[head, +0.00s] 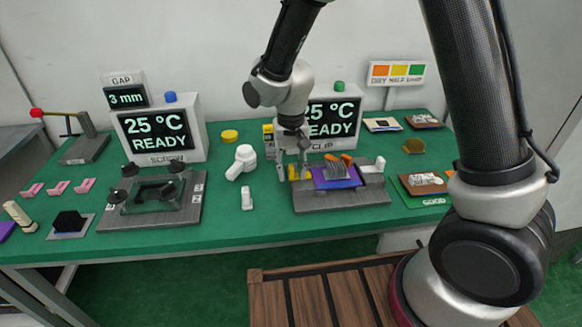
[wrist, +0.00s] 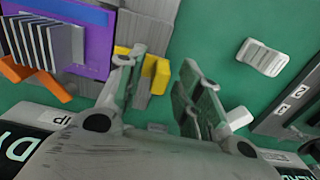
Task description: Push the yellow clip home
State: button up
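The yellow clip (head: 292,173) stands at the left edge of the purple board (head: 338,178) on the grey clip fixture (head: 350,200). In the wrist view, yellow parts of the clip (wrist: 156,76) show on both sides of my left finger, which partly hides it. My gripper (head: 292,168) is low over the fixture's left end. In the wrist view my gripper (wrist: 163,64) is open, with a clear gap between its fingers. The right finger is apart from the clip. Whether the left finger touches the clip cannot be told. Grey fins (wrist: 45,42) and orange clips (wrist: 35,78) are on the board.
A white handle-like piece (head: 247,198) lies left of the fixture, with a white rounded tool (head: 242,162) behind it. The screw fixture (head: 155,200) is further left. The clip display (head: 331,120) stands behind. A green GOOD mat (head: 432,201) lies right.

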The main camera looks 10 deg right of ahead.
aim_at(309, 174)
grip_shut()
jog(key=d, duration=0.5)
grip_release()
jog(key=shift+d, duration=0.15)
notch_tip(309, 174, up, 12)
dwell(0.7)
